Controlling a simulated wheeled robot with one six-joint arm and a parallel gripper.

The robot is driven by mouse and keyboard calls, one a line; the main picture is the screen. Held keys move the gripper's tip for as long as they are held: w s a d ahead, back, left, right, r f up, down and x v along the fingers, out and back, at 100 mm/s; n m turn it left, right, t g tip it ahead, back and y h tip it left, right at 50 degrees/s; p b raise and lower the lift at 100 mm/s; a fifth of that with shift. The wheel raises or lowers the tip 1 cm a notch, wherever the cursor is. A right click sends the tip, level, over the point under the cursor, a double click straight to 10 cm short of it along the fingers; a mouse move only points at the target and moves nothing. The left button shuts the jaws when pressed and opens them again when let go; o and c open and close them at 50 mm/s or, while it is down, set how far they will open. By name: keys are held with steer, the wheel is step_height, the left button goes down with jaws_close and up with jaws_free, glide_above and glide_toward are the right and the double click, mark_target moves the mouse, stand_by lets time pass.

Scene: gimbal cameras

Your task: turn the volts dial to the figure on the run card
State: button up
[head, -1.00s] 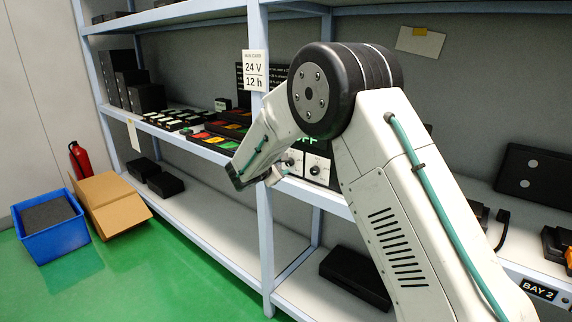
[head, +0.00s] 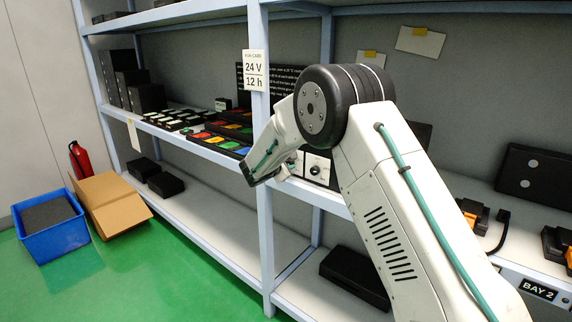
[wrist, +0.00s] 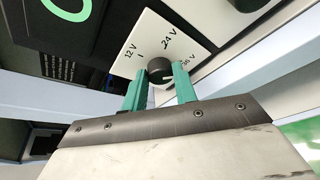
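The run card (head: 255,70) on the shelf post in the head view reads 24 V and 12 h. The volts dial (wrist: 160,70) is a round black knob on a white plate (wrist: 185,30) marked 12 V, 24 V and 36 V in the wrist view. I cannot tell clearly which figure the knob's pointer is at. My gripper (wrist: 160,76) has its two teal fingers apart, one on each side of the knob, with the tips close to it; I cannot make out firm contact. In the head view my arm hides much of the panel.
A second dial (head: 317,170) on its white plate sits just right of my gripper in the head view. The shelf post (head: 262,200) stands close to my wrist. Coloured blocks lie on the shelf at left.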

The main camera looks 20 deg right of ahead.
stand_by(0.3)
steer(key=shift+w+a+n+g+h, duration=0.1)
steer(key=shift+n+g+h, duration=0.2)
steer(key=shift+n+g, duration=0.65)
steer(key=n+g+h, duration=0.1)
steer(key=n, duration=0.2)
steer(key=shift+w+a, duration=0.1)
steer(key=n+g+h, duration=0.1)
steer(key=n, duration=0.1)
steer(key=n+g+h, duration=0.1)
steer(key=n, duration=0.1)
steer(key=shift+w+a+f+n, duration=0.1)
steer(key=shift+w+a+n, duration=0.05)
steer(key=shift+w+n, duration=0.1)
steer(key=o, duration=1)
steer(key=shift+c, duration=0.2)
steer(key=shift+s+a, duration=0.1)
